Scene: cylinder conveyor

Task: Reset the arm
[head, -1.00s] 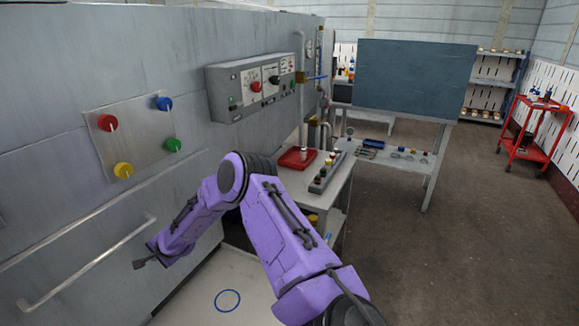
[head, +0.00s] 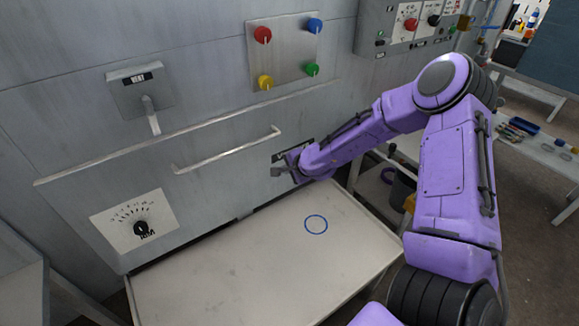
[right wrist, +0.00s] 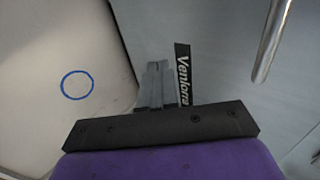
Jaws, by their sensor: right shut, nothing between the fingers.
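My right arm is purple and reaches in from the right in the head view. Its gripper (head: 284,172) is shut and empty, in front of the grey machine wall, near a small black label plate. In the right wrist view the gripper (right wrist: 157,68) shows as closed grey fingers beside a black label reading "Ventora" or similar (right wrist: 183,72). My left gripper is not in view.
A pale tray table (head: 230,275) with a blue ring mark (head: 316,224) lies below the gripper. A long handrail (head: 225,153) runs along the wall close by. Coloured knobs on a panel (head: 285,50), a vent lever (head: 150,115) and a dial (head: 140,228) are on the wall.

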